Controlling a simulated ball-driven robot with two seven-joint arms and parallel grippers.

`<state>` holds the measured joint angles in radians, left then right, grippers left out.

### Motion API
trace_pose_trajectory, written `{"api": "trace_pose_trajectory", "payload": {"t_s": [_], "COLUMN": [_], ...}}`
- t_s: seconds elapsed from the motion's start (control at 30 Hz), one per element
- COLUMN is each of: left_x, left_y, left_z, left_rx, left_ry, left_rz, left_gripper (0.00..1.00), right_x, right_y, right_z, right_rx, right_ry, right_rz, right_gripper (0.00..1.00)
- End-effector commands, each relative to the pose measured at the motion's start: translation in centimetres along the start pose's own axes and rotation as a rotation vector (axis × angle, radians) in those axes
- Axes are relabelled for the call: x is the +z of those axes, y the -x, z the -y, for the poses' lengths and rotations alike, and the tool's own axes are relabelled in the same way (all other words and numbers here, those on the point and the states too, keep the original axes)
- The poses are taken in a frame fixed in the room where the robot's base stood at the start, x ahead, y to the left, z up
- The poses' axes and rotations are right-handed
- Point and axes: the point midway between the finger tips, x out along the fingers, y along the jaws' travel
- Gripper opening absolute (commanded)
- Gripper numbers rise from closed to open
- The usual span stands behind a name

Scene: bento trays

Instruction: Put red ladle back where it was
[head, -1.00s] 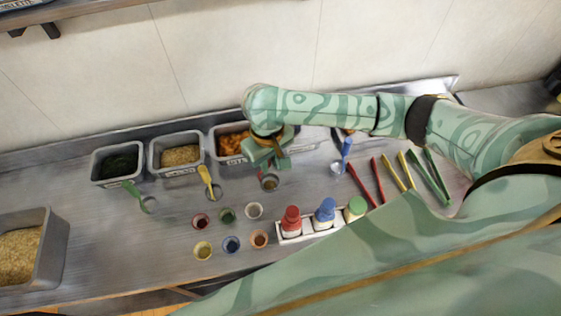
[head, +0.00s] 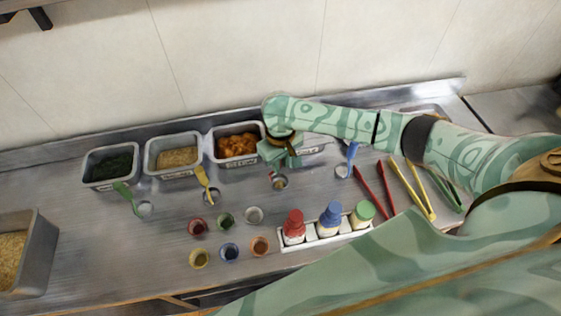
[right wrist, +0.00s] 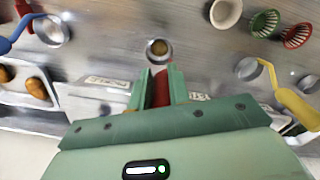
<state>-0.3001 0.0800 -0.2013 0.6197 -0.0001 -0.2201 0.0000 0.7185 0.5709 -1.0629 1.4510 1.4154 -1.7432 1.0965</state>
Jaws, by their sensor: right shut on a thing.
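My right gripper (head: 278,170) is over the back half of the counter, just right of the tub of orange food. In the right wrist view the gripper (right wrist: 159,76) is shut on the handle of the red ladle (right wrist: 160,92). The ladle's round metal bowl (right wrist: 157,47) sticks out beyond the fingertips. In the head view the red ladle's bowl (head: 280,183) shows just below the gripper, with the gripper hiding most of the handle. I cannot tell whether the bowl touches the counter. My left gripper is not in view.
A yellow ladle (head: 204,181) and a green ladle (head: 124,193) lie to the left, a blue ladle (head: 351,155) to the right. Tubs of food (head: 236,159) line the back. Small cups (head: 254,215) and a bottle rack (head: 326,237) stand in front. Tongs (head: 385,186) lie at right.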

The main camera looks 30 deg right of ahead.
Motion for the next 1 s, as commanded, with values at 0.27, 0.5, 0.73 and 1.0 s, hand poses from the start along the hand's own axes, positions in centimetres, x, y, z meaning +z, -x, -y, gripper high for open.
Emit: {"api": "trace_pose_trajectory", "payload": {"t_s": [0.27,0.5,0.73,1.0], "left_x": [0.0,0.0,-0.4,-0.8], "left_y": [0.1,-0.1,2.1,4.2], "left_z": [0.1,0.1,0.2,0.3], "left_rx": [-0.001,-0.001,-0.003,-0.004], "left_ry": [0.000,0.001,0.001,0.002], "left_rz": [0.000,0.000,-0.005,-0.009], "left_gripper": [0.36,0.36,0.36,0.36], "right_x": [0.0,0.0,-0.1,0.0], "right_y": [-0.2,0.1,4.8,10.5], "right_z": [0.0,0.0,0.0,0.0], "right_rx": [0.000,0.000,0.001,0.000], "right_ry": [0.000,0.000,0.001,0.001], "right_rz": [0.001,-0.001,-0.003,-0.001], "right_gripper": [0.41,0.41,0.41,0.41]}}
